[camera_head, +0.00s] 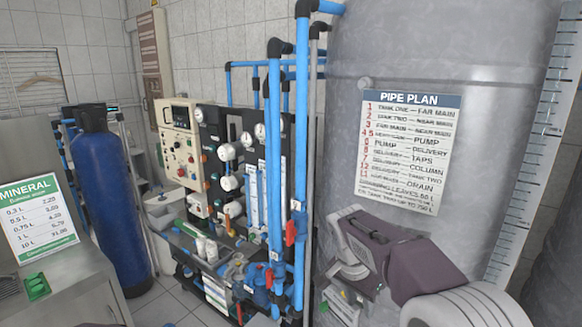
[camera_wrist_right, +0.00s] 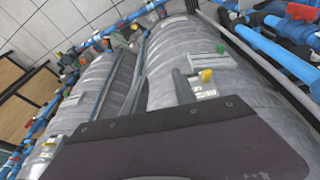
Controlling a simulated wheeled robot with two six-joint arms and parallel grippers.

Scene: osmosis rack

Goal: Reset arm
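My right arm comes in from the lower right of the head view, with a purple and light grey body. Its gripper (camera_head: 346,256) is in front of the big grey tank (camera_head: 400,55), below the pipe plan sheet. My left gripper is not in view.
Blue pipes (camera_head: 275,150) with red valve handles (camera_head: 291,232) stand just left of the right gripper. A control panel (camera_head: 181,145) with gauges, a blue cylinder (camera_head: 108,200) and a cabinet with a mineral price sign (camera_head: 40,215) stand further left. Some tiled floor shows between them.

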